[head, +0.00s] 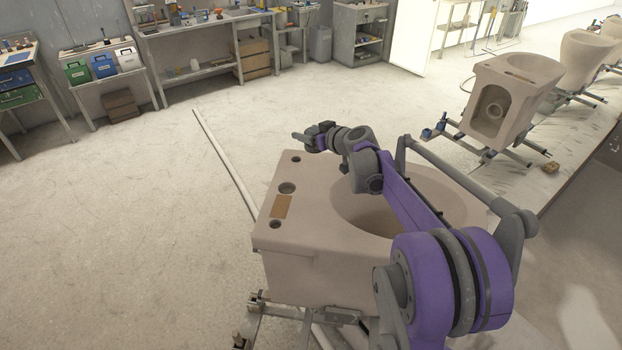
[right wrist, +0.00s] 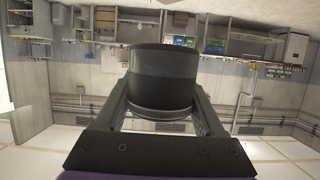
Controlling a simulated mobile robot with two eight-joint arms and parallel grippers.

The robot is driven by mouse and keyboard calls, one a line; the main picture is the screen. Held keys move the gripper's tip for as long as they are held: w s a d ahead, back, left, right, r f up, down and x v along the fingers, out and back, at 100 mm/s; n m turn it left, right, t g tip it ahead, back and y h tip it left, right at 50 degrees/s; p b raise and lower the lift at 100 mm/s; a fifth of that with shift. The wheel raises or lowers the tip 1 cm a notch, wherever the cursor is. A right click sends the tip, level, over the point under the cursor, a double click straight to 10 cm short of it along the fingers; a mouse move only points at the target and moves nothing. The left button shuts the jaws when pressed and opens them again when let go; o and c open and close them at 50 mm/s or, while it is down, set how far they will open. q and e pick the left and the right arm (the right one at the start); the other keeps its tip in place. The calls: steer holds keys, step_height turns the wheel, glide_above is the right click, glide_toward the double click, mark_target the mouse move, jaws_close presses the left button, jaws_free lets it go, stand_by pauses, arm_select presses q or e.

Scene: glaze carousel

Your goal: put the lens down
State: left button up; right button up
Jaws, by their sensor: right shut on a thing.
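The lens (right wrist: 162,82) is a dark, short cylinder with a lighter ring near its lower edge. It sits between the two fingers of my right gripper (right wrist: 158,105) in the right wrist view, and the gripper is shut on it. In the head view my right gripper (head: 312,138) is small and dark, held out past the far side of a beige ceramic toilet body (head: 315,275). The lens cannot be made out clearly there. My left gripper is not in view.
The toilet body, with an open bowl, stands close in front on a metal stand (head: 262,312). More ceramic bodies (head: 505,95) stand on a line at the right. Benches (head: 200,50) with tools and bins line the far wall. The floor (head: 120,230) at the left is clear.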

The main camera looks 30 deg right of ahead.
glide_above(309, 170)
step_height(309, 170, down, 6)
steer(key=shift+r+b, duration=0.25)
steer(key=shift+b, duration=0.05)
steer(key=shift+d+f, duration=0.1)
steer(key=shift+f, duration=2.05)
steer(key=shift+f, duration=0.15)
steer(key=o, duration=1.4)
steer(key=shift+o, duration=0.2)
steer(key=v, duration=1.2)
steer(key=shift+b, duration=0.3)
